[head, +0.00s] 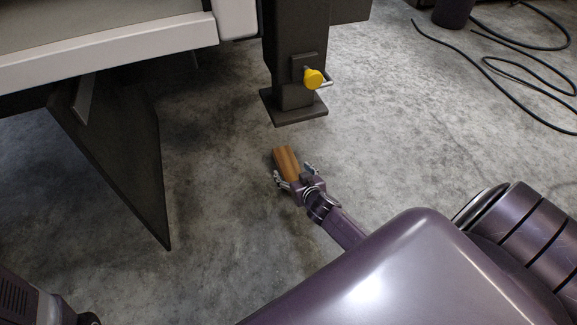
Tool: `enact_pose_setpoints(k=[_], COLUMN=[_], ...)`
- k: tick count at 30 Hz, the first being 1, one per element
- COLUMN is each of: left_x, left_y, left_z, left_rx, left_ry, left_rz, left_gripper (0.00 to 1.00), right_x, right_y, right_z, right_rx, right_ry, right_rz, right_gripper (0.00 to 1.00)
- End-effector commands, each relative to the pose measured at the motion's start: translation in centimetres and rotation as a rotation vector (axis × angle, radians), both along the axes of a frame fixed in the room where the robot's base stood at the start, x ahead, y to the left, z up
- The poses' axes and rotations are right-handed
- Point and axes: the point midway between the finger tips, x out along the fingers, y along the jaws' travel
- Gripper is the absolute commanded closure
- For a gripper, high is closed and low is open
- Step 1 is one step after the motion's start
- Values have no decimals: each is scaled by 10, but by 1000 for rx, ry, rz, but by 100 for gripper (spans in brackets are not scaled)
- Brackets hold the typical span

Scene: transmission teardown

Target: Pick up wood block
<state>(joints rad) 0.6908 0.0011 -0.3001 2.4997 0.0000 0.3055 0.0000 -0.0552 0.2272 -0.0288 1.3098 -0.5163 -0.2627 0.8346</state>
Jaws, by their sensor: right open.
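The wood block (287,160) is a small brown piece lying on the grey concrete floor, near the middle of the head view. My right gripper (294,174) is open, low at the floor, with one finger on each side of the block's near end. I cannot tell whether the fingers touch the block. The near end of the block is partly hidden by the gripper. My left gripper does not show.
A dark post (296,60) with a foot plate and a yellow knob (314,78) stands just beyond the block. A dark upright panel (115,150) is at the left under a light-edged bench (120,52). Black cables (490,62) lie at the upper right. Floor right of the block is clear.

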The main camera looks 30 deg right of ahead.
Motion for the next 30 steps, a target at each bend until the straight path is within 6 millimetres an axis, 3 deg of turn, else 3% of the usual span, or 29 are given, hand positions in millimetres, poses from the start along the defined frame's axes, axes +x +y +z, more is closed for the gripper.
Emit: enact_pose_setpoints(k=[12, 23, 30], left_x=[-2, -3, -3], left_y=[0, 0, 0], left_z=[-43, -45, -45], left_rx=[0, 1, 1], left_ry=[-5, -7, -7], left_rz=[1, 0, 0], left_gripper=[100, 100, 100], right_x=[36, 42, 42], right_y=[-11, -13, -12], right_z=[-29, -29, -29], right_rx=[-2, 0, 0], right_ry=[-2, 0, -1], right_rz=[2, 0, 1], right_gripper=[30, 30, 56])
